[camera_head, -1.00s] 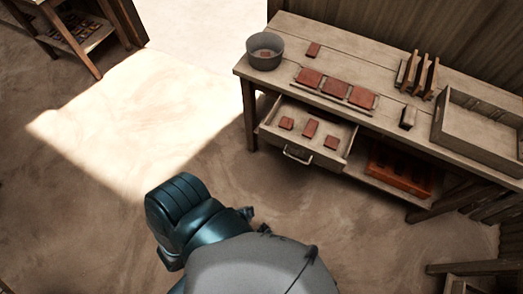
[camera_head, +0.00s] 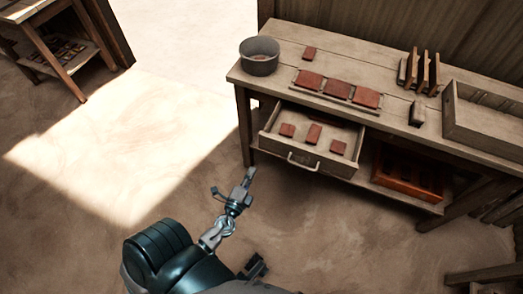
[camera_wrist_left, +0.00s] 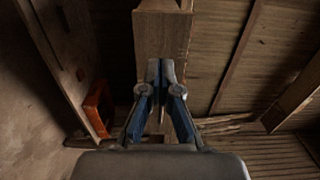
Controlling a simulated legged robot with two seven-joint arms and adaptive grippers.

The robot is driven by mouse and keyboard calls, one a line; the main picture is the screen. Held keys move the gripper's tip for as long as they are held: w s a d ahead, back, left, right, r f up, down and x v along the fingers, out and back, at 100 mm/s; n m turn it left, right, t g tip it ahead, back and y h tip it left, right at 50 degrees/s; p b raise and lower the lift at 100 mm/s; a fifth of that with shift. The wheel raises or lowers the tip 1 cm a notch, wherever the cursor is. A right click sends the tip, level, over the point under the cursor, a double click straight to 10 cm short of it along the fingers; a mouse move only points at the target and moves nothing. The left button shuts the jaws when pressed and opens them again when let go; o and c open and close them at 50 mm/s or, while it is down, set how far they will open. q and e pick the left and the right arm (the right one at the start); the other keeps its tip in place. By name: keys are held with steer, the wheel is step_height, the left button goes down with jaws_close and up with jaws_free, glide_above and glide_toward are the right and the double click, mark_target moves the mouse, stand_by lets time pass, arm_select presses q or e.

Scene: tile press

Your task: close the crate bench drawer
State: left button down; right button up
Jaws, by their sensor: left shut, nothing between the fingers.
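The crate bench drawer (camera_head: 334,165) is pulled out under the left part of the bench, with a bar handle (camera_head: 302,164) on its front and three red tiles inside. My left gripper (camera_head: 249,177) is shut and empty, left of the drawer front and apart from it, near the bench's front left leg. In the left wrist view the gripper (camera_wrist_left: 160,68) points at a wooden piece (camera_wrist_left: 162,35); whether that is the drawer or another bench part I cannot tell. A dark part of mine at the lower middle may be my right gripper, mostly hidden.
On the bench (camera_head: 340,52) stand a grey bucket (camera_head: 260,65), a tile tray (camera_head: 315,93), upright wooden pieces (camera_head: 418,75) and an open wooden crate (camera_head: 484,132). An orange crate (camera_head: 409,188) sits on the lower shelf. The floor in front is clear.

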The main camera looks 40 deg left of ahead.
mark_target(265, 145)
arm_select(q)
steer(key=p+x, duration=0.2)
steer(key=x, duration=0.7)
steer(key=shift+w, duration=0.25)
steer(key=shift+p+x, duration=0.35)
steer(key=shift+x, duration=0.55)
arm_select(e)
step_height(265, 145, down, 6)
steer(key=s+g, duration=0.2)
steer(key=shift+s+d+f, duration=0.2)
steer(key=shift+d, duration=0.15)
arm_select(q)
steer(key=shift+a+f, duration=0.1)
steer(key=shift+f, duration=0.05)
